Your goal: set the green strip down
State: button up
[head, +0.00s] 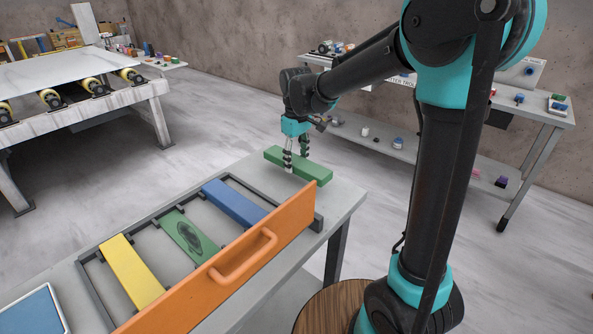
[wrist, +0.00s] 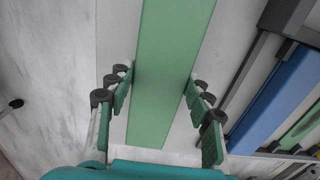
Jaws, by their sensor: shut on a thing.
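My gripper (head: 297,155) is shut on a plain green strip (head: 310,168), with one finger on each long side. In the wrist view the green strip (wrist: 165,60) runs lengthwise between the two finger pads (wrist: 160,85). The strip lies level at the far end of the grey table (head: 345,190), beyond the rack. I cannot tell whether its underside touches the table top or hangs just above it. A second green strip (head: 181,232), with a dark oval mark, lies in the rack.
The dark rack (head: 90,285) also holds a yellow strip (head: 132,272) and a blue strip (head: 235,202). An orange panel with a handle (head: 243,258) stands along its near side. A blue tray (head: 32,312) is at the lower left. The table's far edge is close to the held strip.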

aim_at(297, 160)
jog(key=shift+f, duration=2)
jog(key=shift+f, duration=0.1)
jog(key=o, duration=1.5)
jog(key=shift+o, duration=0.2)
notch_tip(297, 160, up, 12)
jog(key=shift+r, duration=0.15)
